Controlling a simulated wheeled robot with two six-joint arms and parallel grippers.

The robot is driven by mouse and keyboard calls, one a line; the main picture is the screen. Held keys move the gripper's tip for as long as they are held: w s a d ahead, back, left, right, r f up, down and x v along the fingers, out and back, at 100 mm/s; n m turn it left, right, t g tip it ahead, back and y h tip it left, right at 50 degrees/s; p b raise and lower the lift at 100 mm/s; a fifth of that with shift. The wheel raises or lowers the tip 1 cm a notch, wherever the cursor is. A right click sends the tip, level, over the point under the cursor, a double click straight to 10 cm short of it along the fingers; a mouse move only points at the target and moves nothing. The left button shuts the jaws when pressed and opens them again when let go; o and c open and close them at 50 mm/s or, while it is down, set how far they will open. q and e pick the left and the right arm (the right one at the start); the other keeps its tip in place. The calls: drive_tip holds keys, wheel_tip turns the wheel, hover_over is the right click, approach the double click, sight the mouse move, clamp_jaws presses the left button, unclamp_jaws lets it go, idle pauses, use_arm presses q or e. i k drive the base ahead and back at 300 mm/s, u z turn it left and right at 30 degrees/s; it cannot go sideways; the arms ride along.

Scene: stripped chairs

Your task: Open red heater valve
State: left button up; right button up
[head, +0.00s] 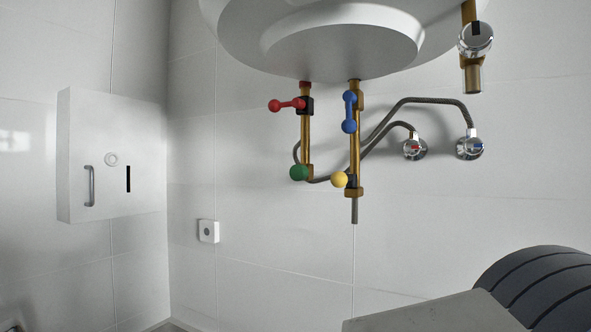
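The red heater valve (287,105) is a red lever with a ball end on the left brass pipe (306,135) under the white heater (330,40). Its handle lies nearly level, across the upright pipe, with the ball pointing left. A blue lever valve (349,112) on the right brass pipe (354,160) stands upright, along its pipe. Neither of my grippers shows in the head view, so their position relative to the valve is not visible.
A green knob (298,173) and a yellow knob (340,180) sit lower on the pipes. Two chrome taps (414,147) (470,146) are to the right. A white wall box (110,155) is at left. A dark ribbed object (535,285) and grey surface (435,315) fill the lower right.

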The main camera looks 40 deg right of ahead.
sight(275, 106)
drive_tip(key=z, duration=0.05)
drive_tip(key=k, duration=0.6)
drive_tip(key=u, duration=0.15)
drive_tip(key=i, duration=0.65)
drive_tip(key=z, duration=0.75)
drive_tip(key=i, duration=0.55)
drive_tip(key=z, duration=0.75)
drive_tip(key=i, duration=0.3)
drive_tip(key=z, duration=0.1)
